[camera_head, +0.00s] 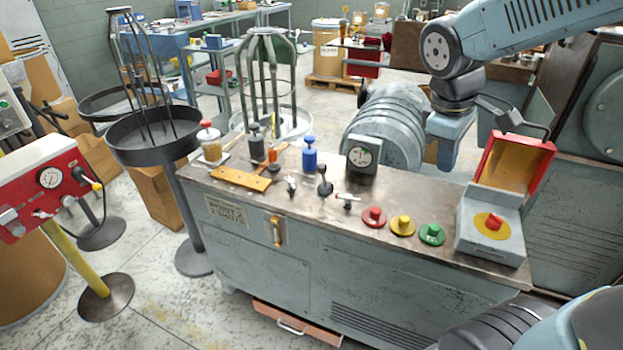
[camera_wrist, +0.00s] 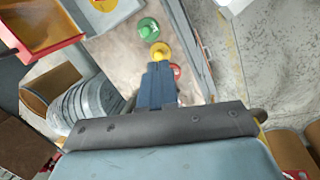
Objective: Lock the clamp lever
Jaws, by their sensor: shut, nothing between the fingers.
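The bench (camera_head: 300,205) has several small levers on its top, and I cannot tell for certain which is the clamp lever. My gripper (camera_head: 446,162) is shut and empty, pointing down above the back right of the bench, apart from all of these. In the wrist view my gripper (camera_wrist: 158,68) shows closed fingers, which hide part of the bench top.
Red (camera_head: 374,217), yellow (camera_head: 402,225) and green (camera_head: 432,234) buttons line the front edge. An open box with a red lid (camera_head: 513,160) stands at the right end. A dial gauge (camera_head: 362,156) and a blue bottle (camera_head: 309,154) stand behind the levers.

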